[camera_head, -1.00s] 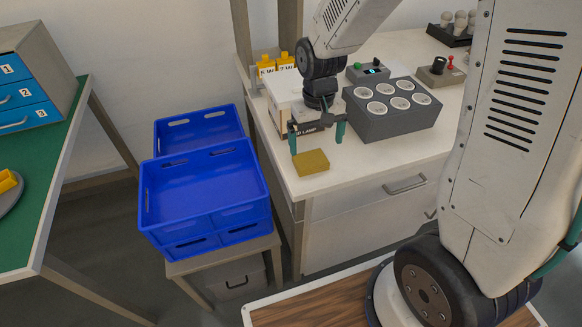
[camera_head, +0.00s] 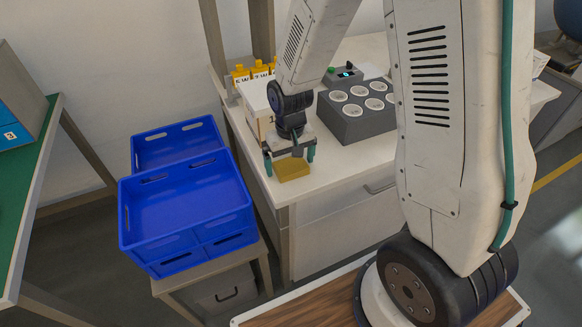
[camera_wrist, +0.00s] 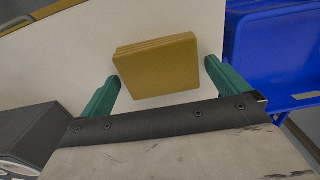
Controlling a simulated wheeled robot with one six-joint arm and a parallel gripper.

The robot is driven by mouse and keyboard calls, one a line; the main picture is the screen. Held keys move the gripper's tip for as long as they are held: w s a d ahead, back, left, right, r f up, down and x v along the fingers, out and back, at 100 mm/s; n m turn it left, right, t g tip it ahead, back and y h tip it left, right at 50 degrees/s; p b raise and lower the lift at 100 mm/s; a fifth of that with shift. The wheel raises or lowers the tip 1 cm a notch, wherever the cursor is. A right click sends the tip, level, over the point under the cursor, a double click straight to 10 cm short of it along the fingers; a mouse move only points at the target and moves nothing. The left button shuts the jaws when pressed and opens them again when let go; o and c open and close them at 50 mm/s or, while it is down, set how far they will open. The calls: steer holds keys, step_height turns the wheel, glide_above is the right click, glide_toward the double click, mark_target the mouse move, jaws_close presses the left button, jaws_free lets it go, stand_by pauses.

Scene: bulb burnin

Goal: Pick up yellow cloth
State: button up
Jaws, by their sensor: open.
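The yellow cloth (camera_head: 292,168) is a folded, flat square pad. It lies on the white bench top near its front left corner. My gripper (camera_head: 290,163) is open and empty just above and behind the cloth, pointing down. In the wrist view the cloth (camera_wrist: 157,66) lies ahead of and between the two green fingers of my gripper (camera_wrist: 162,82). Neither finger visibly touches it. The cloth sits slightly turned relative to the fingers.
A grey block with round sockets (camera_head: 357,112) stands right of my gripper on the bench (camera_head: 335,170). A white box (camera_head: 257,105) is behind my gripper. Blue crates (camera_head: 185,205) stand on a low stand left of the bench.

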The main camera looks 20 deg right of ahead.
steer(key=c, duration=1)
steer(key=shift+r, duration=0.15)
